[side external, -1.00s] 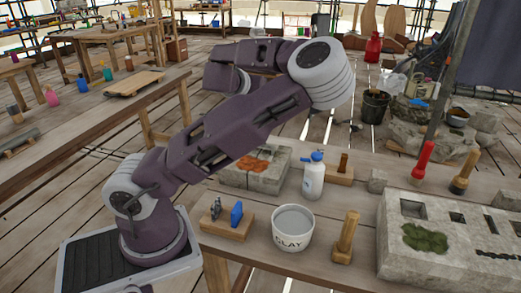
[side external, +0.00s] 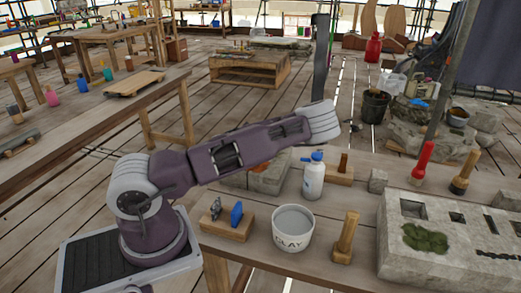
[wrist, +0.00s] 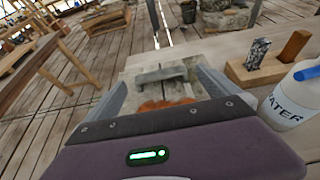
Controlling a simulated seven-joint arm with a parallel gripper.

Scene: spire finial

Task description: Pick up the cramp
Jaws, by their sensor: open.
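In the wrist view a grey metal bar, which looks like the cramp (wrist: 162,73), lies on a pale stone block (wrist: 130,73) with an orange-brown patch. My gripper (wrist: 159,78) is open, its two fingers spread either side of the bar in the picture. I see no contact, and the gap in depth is hard to judge. In the side external view the stone block (side external: 268,178) is partly hidden behind my arm. The cramp and the fingers cannot be made out there.
A white water bottle (side external: 314,178) stands close right of the block, with a wooden tool holder (side external: 338,176) behind it. A clay bucket (side external: 293,229), a mallet (side external: 345,238) and a large carved stone (side external: 440,245) occupy the bench's front and right.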

